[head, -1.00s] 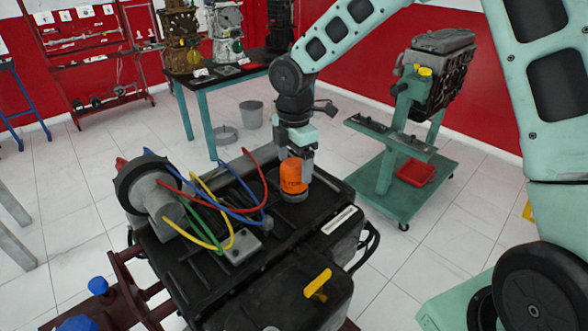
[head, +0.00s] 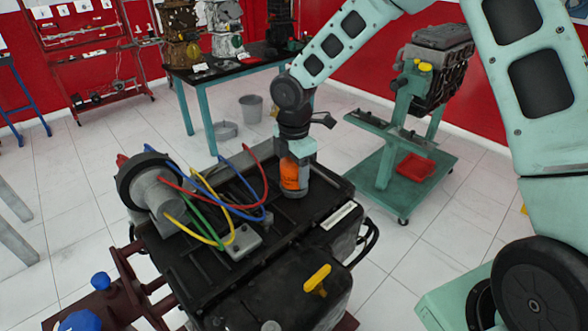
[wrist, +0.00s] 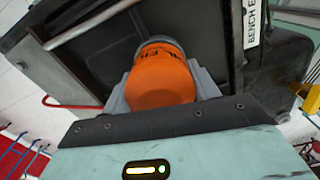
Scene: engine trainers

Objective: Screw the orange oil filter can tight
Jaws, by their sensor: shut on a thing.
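The orange oil filter can (head: 291,174) stands upright on a grey round base on top of the black engine (head: 200,262). In the wrist view the can (wrist: 160,78) sits between the two grey fingers, with part of its dark lettering showing near the base. My gripper (head: 294,172) reaches down over the can from above and is shut on it. It also shows in the wrist view (wrist: 162,85), with one finger on each side of the can. The thread under the can is hidden.
A yellow handle (head: 318,280) stands at the engine's front. A green engine stand with a red tray (head: 415,167) is at the right.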

